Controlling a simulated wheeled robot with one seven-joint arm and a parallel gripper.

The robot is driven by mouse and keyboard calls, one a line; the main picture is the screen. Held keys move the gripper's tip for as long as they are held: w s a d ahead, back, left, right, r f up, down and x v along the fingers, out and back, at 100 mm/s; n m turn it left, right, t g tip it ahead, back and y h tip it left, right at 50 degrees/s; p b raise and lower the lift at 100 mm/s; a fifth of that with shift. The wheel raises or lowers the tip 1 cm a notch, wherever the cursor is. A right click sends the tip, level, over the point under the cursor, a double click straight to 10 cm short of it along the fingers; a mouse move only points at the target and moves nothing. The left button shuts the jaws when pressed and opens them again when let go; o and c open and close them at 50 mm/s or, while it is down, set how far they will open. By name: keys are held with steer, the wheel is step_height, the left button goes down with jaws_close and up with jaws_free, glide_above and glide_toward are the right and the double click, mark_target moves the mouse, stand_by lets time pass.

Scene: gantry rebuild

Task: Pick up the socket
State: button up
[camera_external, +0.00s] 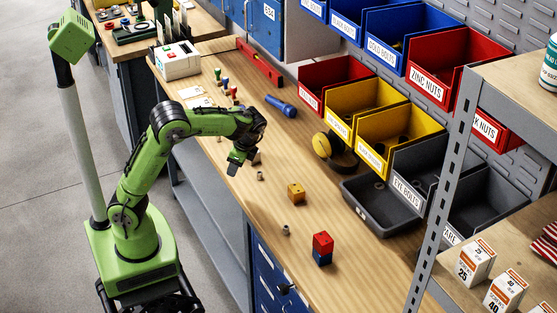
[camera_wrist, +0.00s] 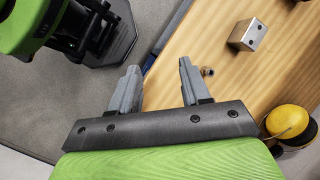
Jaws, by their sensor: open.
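My gripper (camera_external: 243,165) is open and empty above the wooden workbench. In the wrist view its two fingers (camera_wrist: 160,76) stand wide apart. A small metallic socket-like piece (camera_external: 260,175) stands on the bench just right of my gripper. In the wrist view it shows as a small brownish piece (camera_wrist: 207,71) just right of the right finger, outside the gap. A similar small grey piece (camera_external: 285,230) stands nearer the bench's front edge; I cannot tell for sure which is the socket.
A metal block with holes (camera_wrist: 248,34) lies beyond the right finger. An orange-yellow block (camera_external: 296,193) and a red-on-blue block stack (camera_external: 322,249) stand on the bench (camera_external: 350,268). Yellow earmuffs (camera_external: 322,146), a blue flashlight (camera_external: 281,106) and a dark tray (camera_external: 372,217) lie further right.

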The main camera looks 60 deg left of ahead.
steer(key=w+d+f+m+y, duration=0.3)
steer(key=w+m+y, duration=0.1)
steer(key=w, duration=0.1)
steer(key=m+t+y, duration=0.2)
steer(key=m+y, duration=0.3)
steer(key=m, duration=0.1)
glide_toward(259, 172)
steer(key=b+x, duration=0.2)
steer(key=shift+a+f+b, duration=0.2)
steer(key=shift+a+b, duration=0.15)
steer(key=b+x, duration=0.1)
steer(key=x, duration=0.3)
steer(key=shift+a+f+b, duration=0.15)
steer(key=shift+f+b, duration=0.05)
steer(key=shift+b, duration=0.15)
steer(key=shift+a, duration=0.35)
jaws_close()
